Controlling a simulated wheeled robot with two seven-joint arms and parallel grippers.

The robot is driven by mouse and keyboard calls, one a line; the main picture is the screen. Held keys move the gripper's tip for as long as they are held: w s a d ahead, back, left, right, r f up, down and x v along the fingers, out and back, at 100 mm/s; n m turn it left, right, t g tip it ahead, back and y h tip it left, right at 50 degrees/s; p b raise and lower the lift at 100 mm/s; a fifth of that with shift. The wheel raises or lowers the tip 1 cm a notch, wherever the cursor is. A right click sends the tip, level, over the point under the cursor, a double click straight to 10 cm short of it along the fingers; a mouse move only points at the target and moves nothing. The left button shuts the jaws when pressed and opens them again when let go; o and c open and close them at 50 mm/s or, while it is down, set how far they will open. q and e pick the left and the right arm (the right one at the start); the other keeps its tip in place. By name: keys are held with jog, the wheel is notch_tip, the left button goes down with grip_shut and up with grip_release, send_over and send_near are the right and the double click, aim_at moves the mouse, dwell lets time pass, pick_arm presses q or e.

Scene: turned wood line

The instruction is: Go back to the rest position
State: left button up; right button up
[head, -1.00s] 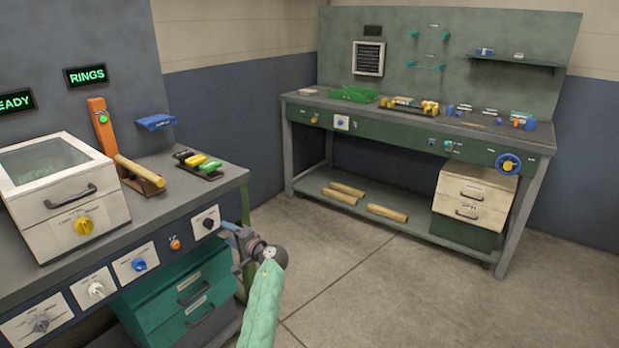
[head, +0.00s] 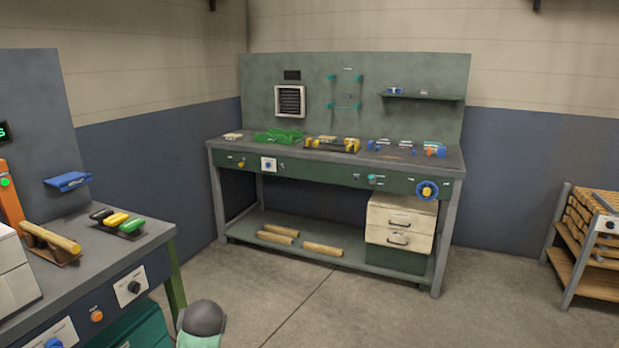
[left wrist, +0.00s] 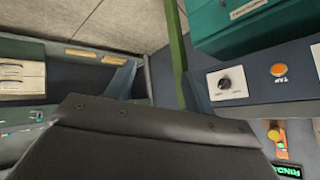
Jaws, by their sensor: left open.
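My left gripper (left wrist: 160,88) shows in the left wrist view as a broad dark body with a blue-grey finger on each side. The fingers stand apart, with nothing seen between them; much of the gripper is hidden by the dark body. In the head view only a mint-green part of my left arm with a dark rounded cap shows at the bottom edge, beside the left bench (head: 70,290). The left gripper itself is out of the head view. My right gripper is in neither view.
The left bench carries a wooden rod (head: 50,238) and a rack of coloured handles (head: 118,222). A green workbench (head: 330,165) stands at the back. A shelf rack of wood (head: 590,235) is at the right. The floor (head: 350,310) between is clear.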

pick_arm(q)
jog(key=s+d+f+m+g+h+p, duration=0.1)
jog(key=s+d+h, duration=0.1)
jog(key=s+d, duration=0.35)
jog(key=s+d+f+m+h+p, duration=0.1)
jog(key=s+d+h, duration=0.15)
jog(key=s, duration=0.65)
jog(key=s+d+f+m+g+h+p, duration=0.1)
jog(key=s+d+f+p, duration=0.1)
jog(key=s+d, duration=0.45)
jog(key=s+f+g+p, duration=0.1)
jog(key=s+f+g, duration=0.1)
jog(key=s, duration=0.8)
jog(key=s+f+g+p, duration=0.1)
jog(key=s+f, duration=0.4)
jog(key=s, duration=0.5)
jog(key=shift+s+g+p, duration=0.3)
jog(key=shift+g, duration=0.1)
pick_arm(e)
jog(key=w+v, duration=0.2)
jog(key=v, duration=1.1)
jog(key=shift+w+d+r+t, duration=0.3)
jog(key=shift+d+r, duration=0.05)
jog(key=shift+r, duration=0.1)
